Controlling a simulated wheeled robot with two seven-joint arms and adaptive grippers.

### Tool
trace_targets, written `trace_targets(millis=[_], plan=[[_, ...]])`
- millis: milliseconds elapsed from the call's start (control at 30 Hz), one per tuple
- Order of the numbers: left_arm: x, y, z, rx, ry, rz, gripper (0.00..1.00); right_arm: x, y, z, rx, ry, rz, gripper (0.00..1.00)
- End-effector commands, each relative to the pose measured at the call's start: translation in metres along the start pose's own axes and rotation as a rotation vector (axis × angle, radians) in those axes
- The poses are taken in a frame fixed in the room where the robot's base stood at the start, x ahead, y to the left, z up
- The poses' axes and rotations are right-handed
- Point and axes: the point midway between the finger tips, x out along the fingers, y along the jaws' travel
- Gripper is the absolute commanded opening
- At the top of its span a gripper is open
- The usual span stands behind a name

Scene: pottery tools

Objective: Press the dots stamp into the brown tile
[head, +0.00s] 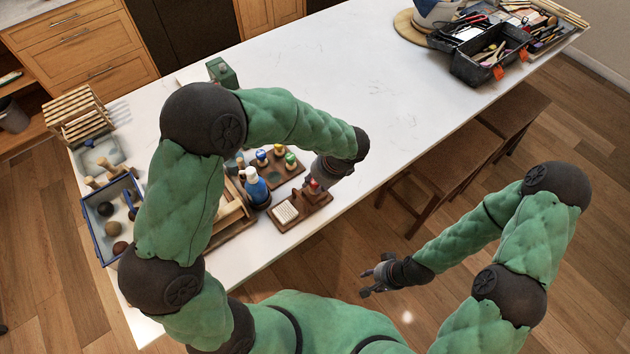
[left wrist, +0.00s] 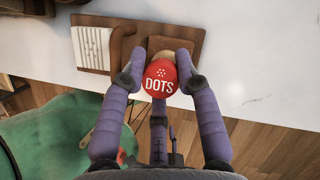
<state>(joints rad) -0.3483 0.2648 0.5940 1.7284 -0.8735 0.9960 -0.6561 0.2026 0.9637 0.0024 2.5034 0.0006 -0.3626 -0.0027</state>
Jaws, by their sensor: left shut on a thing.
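The dots stamp (left wrist: 160,82) has a red round top with white lettering "DOTS" in the left wrist view. My left gripper (left wrist: 160,72) is shut on it, one finger on each side. The stamp also shows as a small red spot in the head view (head: 313,185). It is over the right part of a brown wooden board (head: 297,218); its underside is hidden, so I cannot tell whether it touches. My right gripper (head: 375,280) is open and empty, out beyond the counter's front edge.
A pale ribbed piece (head: 285,212) lies on the board's left part. A rack (head: 276,171) with blue, yellow and green knobs stands behind. A blue-and-white bottle (head: 256,187) is left. A blue tray (head: 97,203) holds dark balls. The counter's middle is clear.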

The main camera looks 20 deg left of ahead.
Motion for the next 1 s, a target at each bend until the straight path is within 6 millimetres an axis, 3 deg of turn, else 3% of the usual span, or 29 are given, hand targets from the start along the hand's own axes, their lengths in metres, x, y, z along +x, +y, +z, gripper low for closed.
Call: trace_targets(millis=[1000], plan=[[0.011, 0.001, -0.004, 0.000, 0.000, 0.001, 0.00, 0.007, 0.003, 0.000, 0.000, 0.000, 0.000, 0.40]])
